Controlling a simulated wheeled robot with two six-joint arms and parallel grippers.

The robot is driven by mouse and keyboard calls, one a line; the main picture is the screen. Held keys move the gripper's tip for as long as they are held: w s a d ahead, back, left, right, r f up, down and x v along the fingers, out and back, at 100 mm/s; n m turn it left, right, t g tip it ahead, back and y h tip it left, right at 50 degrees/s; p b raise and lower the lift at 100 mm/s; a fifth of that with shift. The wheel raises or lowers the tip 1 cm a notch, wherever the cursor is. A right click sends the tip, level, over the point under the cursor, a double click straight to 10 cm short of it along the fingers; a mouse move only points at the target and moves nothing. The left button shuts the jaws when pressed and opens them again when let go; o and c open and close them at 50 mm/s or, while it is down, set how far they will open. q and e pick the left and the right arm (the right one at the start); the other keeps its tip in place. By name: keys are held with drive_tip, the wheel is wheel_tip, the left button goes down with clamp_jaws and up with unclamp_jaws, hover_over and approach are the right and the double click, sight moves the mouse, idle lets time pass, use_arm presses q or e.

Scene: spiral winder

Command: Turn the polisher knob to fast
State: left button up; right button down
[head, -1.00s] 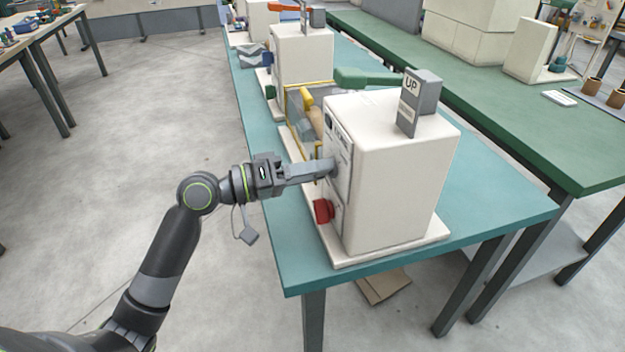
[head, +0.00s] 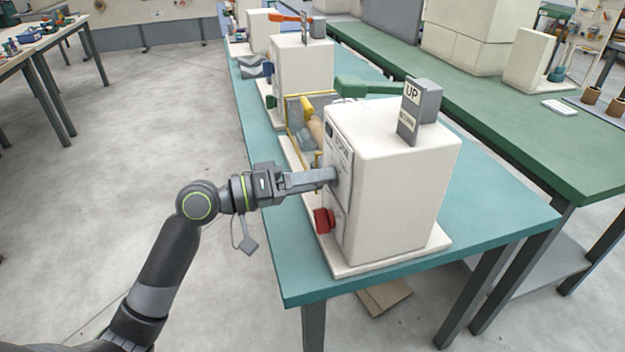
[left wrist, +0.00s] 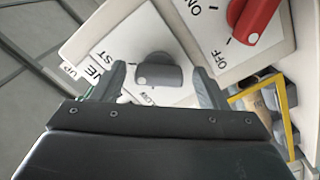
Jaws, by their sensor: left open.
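A grey knob (left wrist: 158,72) sits on a white panel on the front of the nearest cream machine (head: 400,190). Labels ending in "ST" and "LOW" are beside it, partly hidden by my gripper. A small white dot is near the knob's left end in the left wrist view. My left gripper (left wrist: 160,78) is open, with one finger on each side of the knob and visible gaps to it. In the head view my left gripper (head: 333,176) reaches the machine's front face and hides the knob. My right gripper is not in view.
A red switch (head: 324,220) marked ON and OFF is below the gripper; it also shows in the left wrist view (left wrist: 254,18). An UP sign (head: 412,98) stands on the machine. More machines line the teal table (head: 490,215).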

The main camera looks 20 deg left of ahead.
use_arm(q)
drive_tip(key=p+v, duration=0.1)
drive_tip(key=v, duration=1.6)
drive_tip(key=shift+s+a+p, duration=0.2)
drive_tip(key=shift+p, duration=0.15)
idle(0.4)
idle(0.4)
